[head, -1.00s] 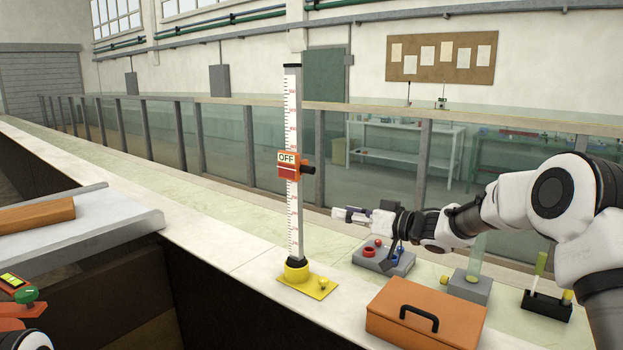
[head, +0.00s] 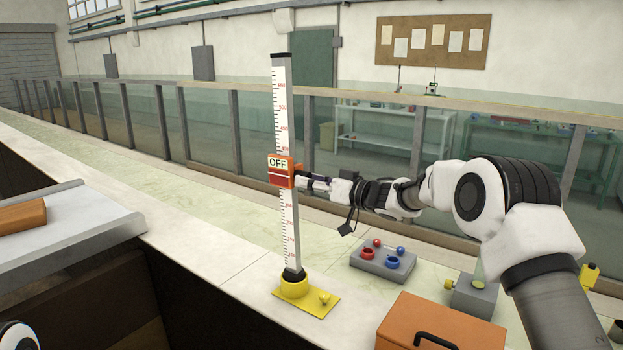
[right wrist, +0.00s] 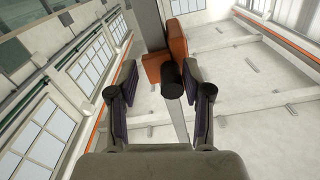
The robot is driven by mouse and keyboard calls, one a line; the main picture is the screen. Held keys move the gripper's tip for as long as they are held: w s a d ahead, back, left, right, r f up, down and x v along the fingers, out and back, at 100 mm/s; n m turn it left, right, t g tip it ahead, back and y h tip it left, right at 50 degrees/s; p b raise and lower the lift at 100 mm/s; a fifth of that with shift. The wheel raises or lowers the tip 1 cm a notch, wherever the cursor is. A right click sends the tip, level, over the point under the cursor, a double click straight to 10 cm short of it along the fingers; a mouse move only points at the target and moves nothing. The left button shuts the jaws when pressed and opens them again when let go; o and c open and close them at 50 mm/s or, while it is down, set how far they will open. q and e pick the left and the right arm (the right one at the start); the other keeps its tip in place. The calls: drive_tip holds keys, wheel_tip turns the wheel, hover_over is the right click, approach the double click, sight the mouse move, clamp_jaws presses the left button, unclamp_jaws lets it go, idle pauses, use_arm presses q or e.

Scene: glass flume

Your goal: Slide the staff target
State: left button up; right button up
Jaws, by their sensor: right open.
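The staff target (head: 281,171) is an orange and red block with an "OFF" label. It sits partway up the upright white graduated staff (head: 283,110), which stands on a yellow base (head: 305,298). My right gripper (head: 308,181) is at the target's right side, at about its height. In the right wrist view the orange target (right wrist: 178,48) and its black knob (right wrist: 171,80) show between the two open fingers of my right gripper (right wrist: 160,84). The fingers are apart from the knob on both sides. My left gripper is not in view.
On the ledge right of the staff are a grey box with red and blue knobs (head: 383,262), an orange case (head: 435,325) and a grey block with a glass tube (head: 474,293). A grey-topped bench (head: 90,235) is at the left. A glass flume wall (head: 260,125) runs behind.

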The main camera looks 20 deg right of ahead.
drive_tip(key=shift+s+d+r, duration=0.1)
drive_tip(key=shift+r, duration=0.05)
drive_tip(key=shift+s+r, duration=0.65)
drive_tip(key=shift+s, duration=0.25)
clamp_jaws()
use_arm(q)
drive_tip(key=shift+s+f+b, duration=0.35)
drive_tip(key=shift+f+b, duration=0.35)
drive_tip(key=shift+b, duration=0.1)
use_arm(e)
drive_tip(key=f, duration=0.5)
drive_tip(key=shift+w+f, duration=0.3)
drive_tip(key=shift+w, duration=0.1)
unclamp_jaws()
drive_tip(key=shift+s+r, duration=0.1)
